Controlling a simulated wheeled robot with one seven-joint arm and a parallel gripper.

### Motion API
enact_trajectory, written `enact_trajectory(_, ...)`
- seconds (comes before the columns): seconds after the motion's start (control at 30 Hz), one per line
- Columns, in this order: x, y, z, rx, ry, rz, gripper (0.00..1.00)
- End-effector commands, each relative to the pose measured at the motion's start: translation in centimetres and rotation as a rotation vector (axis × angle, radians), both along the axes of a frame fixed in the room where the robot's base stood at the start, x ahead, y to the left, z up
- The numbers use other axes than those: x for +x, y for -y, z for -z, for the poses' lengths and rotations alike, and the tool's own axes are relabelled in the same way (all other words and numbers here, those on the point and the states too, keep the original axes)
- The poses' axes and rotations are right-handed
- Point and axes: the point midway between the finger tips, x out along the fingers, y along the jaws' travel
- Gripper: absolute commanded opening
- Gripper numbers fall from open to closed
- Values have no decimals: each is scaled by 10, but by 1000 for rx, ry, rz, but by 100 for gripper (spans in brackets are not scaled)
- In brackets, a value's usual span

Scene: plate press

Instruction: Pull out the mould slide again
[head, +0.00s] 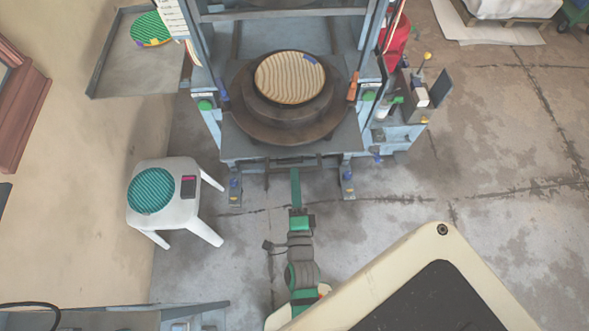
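The press (352,62) stands at the top centre, with a pale blue frame. Its dark round mould (247,113) sits on a grey bed with a wide, dark round base. A beige corrugated disc (290,78) lies on the mould, with a small blue mark near its upper right edge. A thin dark bar, apparently the slide's handle (285,161), runs along the bed's front edge. My gripper (295,180) reaches up to this bar from below, its green finger in line with it. I see the fingers edge-on, so their opening and any contact with the bar are unclear.
A white stool (190,212) stands at left with a teal ribbed disc (151,191) and a small dark device on it. A grey side tray (113,62) holds a multicoloured disc (150,28). A tool box (421,98) is right of the press.

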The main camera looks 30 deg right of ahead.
Motion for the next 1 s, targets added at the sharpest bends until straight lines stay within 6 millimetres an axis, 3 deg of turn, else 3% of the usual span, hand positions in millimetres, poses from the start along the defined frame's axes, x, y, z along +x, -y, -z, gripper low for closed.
enact_trajectory(0.2,-33,-19,1,3,-3,0,19)
enact_trajectory(0.4,-52,-30,0,0,-2,0,19)
enact_trajectory(1.0,-60,-34,0,0,0,1,19)
